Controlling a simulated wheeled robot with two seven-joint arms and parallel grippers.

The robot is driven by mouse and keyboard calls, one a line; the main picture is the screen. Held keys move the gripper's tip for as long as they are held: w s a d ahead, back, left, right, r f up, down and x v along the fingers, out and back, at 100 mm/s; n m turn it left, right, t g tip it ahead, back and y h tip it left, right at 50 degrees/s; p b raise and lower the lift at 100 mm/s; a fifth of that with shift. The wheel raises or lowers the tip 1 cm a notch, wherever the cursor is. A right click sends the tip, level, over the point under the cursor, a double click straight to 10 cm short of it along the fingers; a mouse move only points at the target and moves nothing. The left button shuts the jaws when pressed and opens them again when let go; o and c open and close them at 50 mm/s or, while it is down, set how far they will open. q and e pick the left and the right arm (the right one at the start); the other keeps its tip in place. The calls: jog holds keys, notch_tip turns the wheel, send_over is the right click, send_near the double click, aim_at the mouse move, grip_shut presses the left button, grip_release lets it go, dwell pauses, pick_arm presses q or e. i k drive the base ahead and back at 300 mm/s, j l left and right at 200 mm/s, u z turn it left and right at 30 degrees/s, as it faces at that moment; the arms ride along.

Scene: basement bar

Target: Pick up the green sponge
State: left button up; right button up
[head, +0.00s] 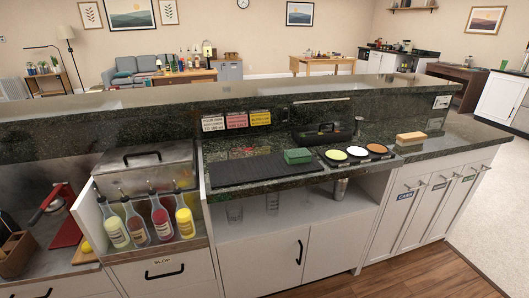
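A green block (298,156), which looks like the green sponge, sits at the right end of the black bar mat (240,171) on the dark stone counter. It lies just left of a black tray (335,162) with round wells of coloured contents. Its top and front show and nothing covers it. Neither of my grippers is in the head view.
A tan-and-brown brush or block (410,138) lies further right on the counter. A black caddy (318,133) stands behind the tray. Several bottles (161,218) stand in the rack at left. A raised ledge (200,97) runs behind the counter.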

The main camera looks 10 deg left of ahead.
aim_at(302, 154)
jog(key=i+l+u, duration=0.8)
jog(key=l, duration=0.2)
jog(key=i+l+u, duration=0.25)
jog(key=l, duration=0.2)
jog(key=k+j, duration=0.05)
jog(key=k, duration=0.05)
